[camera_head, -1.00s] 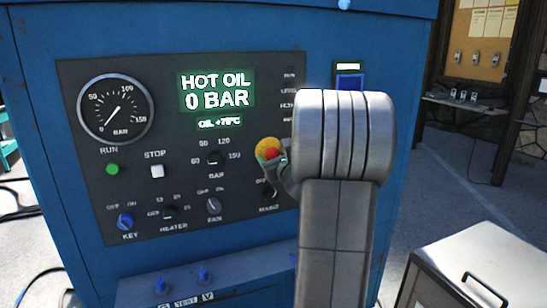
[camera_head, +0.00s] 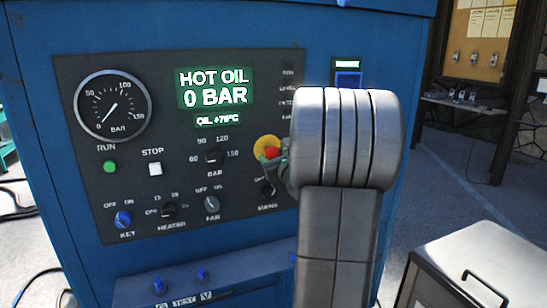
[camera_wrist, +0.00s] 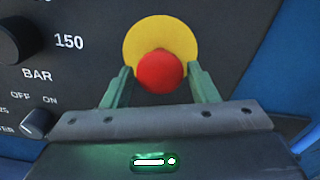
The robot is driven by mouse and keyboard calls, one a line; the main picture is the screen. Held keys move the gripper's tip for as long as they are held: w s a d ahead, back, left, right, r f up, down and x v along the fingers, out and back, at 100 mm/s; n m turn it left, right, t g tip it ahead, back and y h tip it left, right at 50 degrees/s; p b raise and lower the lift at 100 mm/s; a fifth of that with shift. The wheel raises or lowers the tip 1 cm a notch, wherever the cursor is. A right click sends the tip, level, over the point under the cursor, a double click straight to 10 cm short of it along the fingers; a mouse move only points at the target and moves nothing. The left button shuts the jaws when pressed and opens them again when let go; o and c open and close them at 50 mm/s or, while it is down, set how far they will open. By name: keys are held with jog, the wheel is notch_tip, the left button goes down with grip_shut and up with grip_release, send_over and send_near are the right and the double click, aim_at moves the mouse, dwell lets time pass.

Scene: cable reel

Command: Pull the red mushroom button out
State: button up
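The red mushroom button (camera_wrist: 160,72) is a round red cap in front of a yellow disc (camera_wrist: 160,35), in the middle of the wrist view. My gripper (camera_wrist: 160,75) is open, with one green finger on each side of the red cap and a visible gap on both sides. The fingertips lie over the lower part of the yellow disc in that view; their depth against the cap is unclear. In the head view, the button (camera_head: 272,153) and yellow disc (camera_head: 263,146) show left of my arm, which hides much of the gripper.
The button sits on a dark control panel (camera_head: 130,190) of a blue cabinet (camera_head: 75,20). A mains knob (camera_head: 267,188) is close below, and a BAR selector knob (camera_head: 213,157) to the left. The display (camera_head: 215,88) reads HOT OIL 0 BAR. A silver box (camera_head: 485,255) stands right.

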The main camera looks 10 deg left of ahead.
jog(key=shift+o, duration=0.4)
jog(key=shift+r, duration=0.1)
jog(key=b+v, duration=0.1)
jog(key=v, duration=1.2)
jog(key=shift+s+d+b, duration=0.25)
jog(key=shift+s+b, duration=0.05)
jog(key=shift+s, duration=0.05)
jog(key=p+x, duration=0.2)
jog(key=x, duration=1.2)
jog(key=shift+w+a, duration=0.1)
jog(key=shift+w, duration=0.05)
